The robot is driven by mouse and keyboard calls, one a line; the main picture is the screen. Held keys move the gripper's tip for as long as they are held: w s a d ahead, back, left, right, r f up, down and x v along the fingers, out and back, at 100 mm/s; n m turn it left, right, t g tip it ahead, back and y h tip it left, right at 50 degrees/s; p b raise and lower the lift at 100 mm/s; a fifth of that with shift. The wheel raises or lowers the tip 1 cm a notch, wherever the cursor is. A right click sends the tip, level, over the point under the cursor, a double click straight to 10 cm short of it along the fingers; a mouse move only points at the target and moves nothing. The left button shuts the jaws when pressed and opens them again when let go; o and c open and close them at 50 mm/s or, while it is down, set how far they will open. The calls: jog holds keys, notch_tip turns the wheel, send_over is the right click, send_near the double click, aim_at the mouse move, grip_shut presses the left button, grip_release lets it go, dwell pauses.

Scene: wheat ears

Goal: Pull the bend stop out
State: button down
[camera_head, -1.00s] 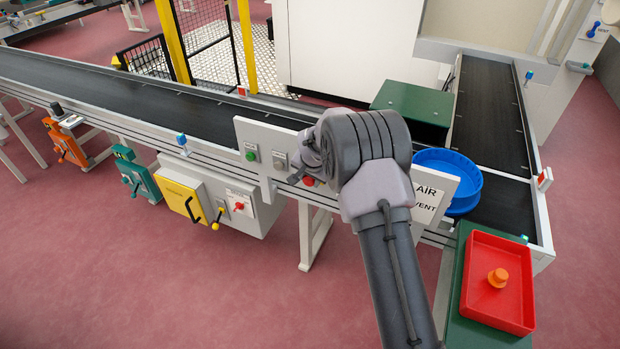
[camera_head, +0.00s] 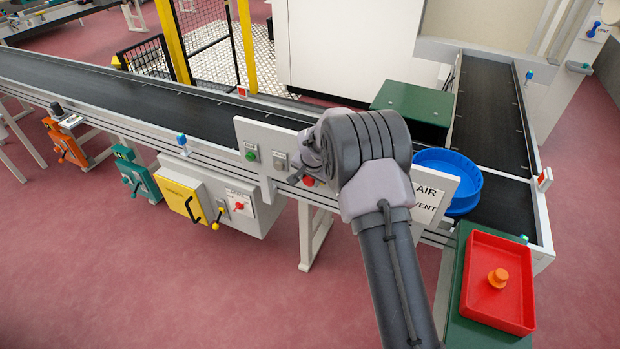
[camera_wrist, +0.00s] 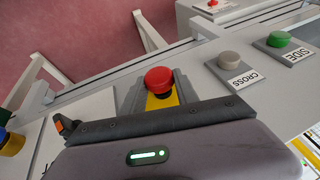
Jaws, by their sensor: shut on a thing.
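The bend stop appears as a red mushroom button (camera_wrist: 158,80) over a yellow plate (camera_wrist: 162,101) in the wrist view; no label for it is readable. My gripper (camera_wrist: 157,88) is at this button, its grey fingers on either side, shut on it. In the head view, a small part of the red button (camera_head: 309,182) shows low on the white panel (camera_head: 247,135). My gripper (camera_head: 298,176) there is mostly hidden behind my wrist.
On the same panel are a grey button (camera_wrist: 229,60) marked CROSS and a green button (camera_wrist: 278,39) marked SIDE.

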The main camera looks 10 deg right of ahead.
jog(key=shift+f, duration=0.1)
jog(key=shift+s+a+f+b, duration=0.1)
jog(key=shift+s+a+b, duration=0.15)
jog(key=shift+b, duration=0.25)
jog(key=shift+s+a, duration=0.3)
jog(key=shift+s, duration=0.2)
jog(key=c, duration=0.9)
grip_release()
jog(key=shift+r, duration=0.2)
jog(key=p+v, duration=0.4)
jog(key=v, duration=1.3)
jog(key=shift+r, duration=0.2)
